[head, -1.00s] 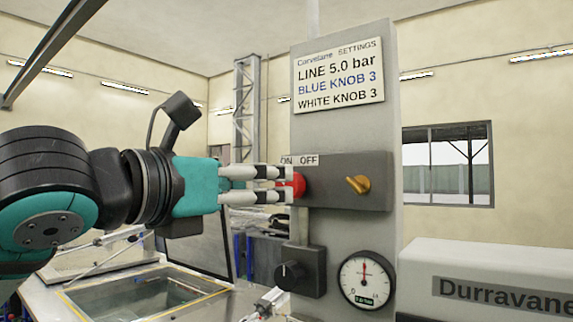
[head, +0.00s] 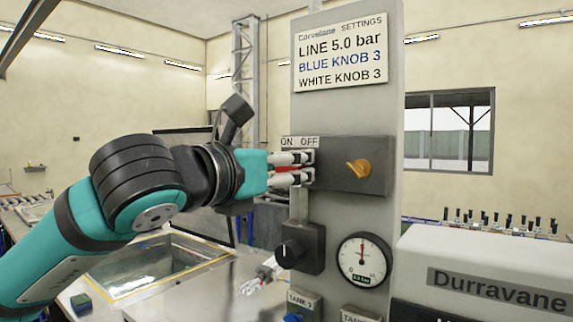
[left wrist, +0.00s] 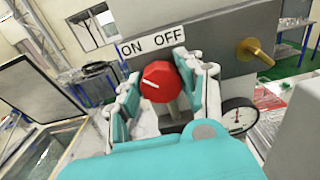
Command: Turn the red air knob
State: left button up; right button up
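The red air knob (left wrist: 160,84) sits on a grey panel box below the ON and OFF labels (left wrist: 152,42). Its white pointer line points left in the left wrist view. In the head view only a little red (head: 284,169) shows between the fingers. My left gripper (head: 308,167) is at the knob; in the left wrist view its fingers (left wrist: 156,80) stand on either side of it, very close. They look open around it; firm contact cannot be made out. My right gripper is not in view.
A yellow knob (head: 358,170) is on the same box, right of the red one. Below are a black knob (head: 289,253) and a round gauge (head: 364,259). A sign (head: 340,54) hangs above.

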pick_arm(q)
jog(key=c, duration=0.5)
jog(key=shift+f+m+b, duration=0.15)
jog(key=shift+m+b, duration=0.25)
jog(key=shift+b, duration=0.4)
jog(key=m+b, duration=0.4)
jog(key=b, duration=0.1)
jog(key=shift+d, duration=0.1)
jog(key=shift+s+m+b, duration=0.1)
jog(key=shift+m+b, duration=0.55)
jog(key=shift+m, duration=0.15)
jog(key=m+b, duration=0.1)
jog(key=m, duration=0.1)
jog(key=shift+m, duration=0.4)
jog(key=m+b, duration=0.1)
jog(key=m, duration=0.1)
jog(key=shift+m, duration=0.4)
jog(key=m+b, duration=0.1)
jog(key=m, duration=0.2)
jog(key=shift+d+m, duration=0.1)
jog(key=shift+m, duration=1.3)
jog(key=shift+f, duration=0.1)
